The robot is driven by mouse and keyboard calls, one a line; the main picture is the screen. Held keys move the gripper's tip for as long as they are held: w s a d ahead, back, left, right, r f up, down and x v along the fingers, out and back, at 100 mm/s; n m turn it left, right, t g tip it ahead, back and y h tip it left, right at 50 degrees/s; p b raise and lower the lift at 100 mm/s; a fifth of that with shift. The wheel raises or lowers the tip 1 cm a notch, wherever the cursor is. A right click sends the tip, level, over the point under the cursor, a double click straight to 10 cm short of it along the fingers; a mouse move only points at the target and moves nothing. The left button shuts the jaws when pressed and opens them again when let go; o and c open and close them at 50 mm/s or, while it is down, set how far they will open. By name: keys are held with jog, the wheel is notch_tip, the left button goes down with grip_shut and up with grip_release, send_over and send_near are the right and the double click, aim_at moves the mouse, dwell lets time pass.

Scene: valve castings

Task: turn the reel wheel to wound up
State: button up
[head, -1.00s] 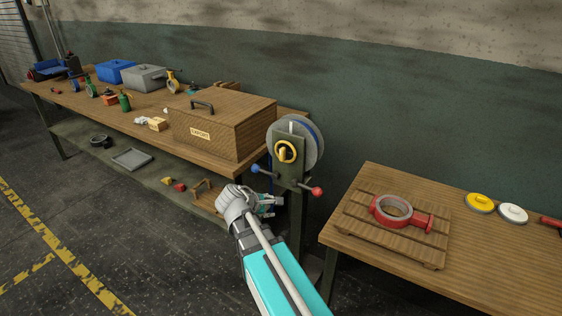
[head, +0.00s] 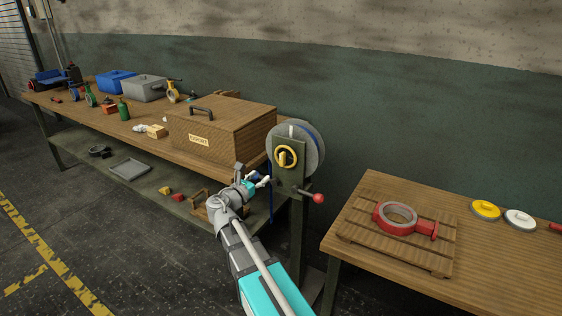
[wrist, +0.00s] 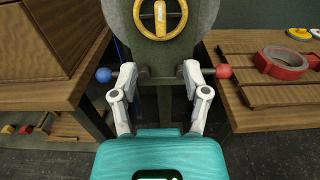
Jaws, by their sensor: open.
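The reel wheel is a yellow ring with a grip across it (head: 286,158), mounted on the front of a dark green post (head: 289,205). It also shows at the top of the wrist view (wrist: 160,14). A grey reel disc (head: 312,150) sits behind it. My gripper (head: 262,180) is open and empty, just below and left of the wheel. In the wrist view its fingers (wrist: 158,76) stand apart below the wheel, in front of the post, and do not touch the wheel.
A crossbar on the post carries a blue knob (wrist: 103,75) and a red knob (head: 319,198), close outside my fingers. A wooden box (head: 220,132) stands on the bench at left. A red ring casting (head: 398,217) lies on a slatted board on the right table.

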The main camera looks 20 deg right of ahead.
aim_at(281, 160)
jog(key=shift+w+d, duration=0.1)
jog(key=x, duration=1.3)
jog(key=shift+w+d, duration=0.15)
jog(key=shift+d, duration=0.05)
grip_shut()
dwell(0.3)
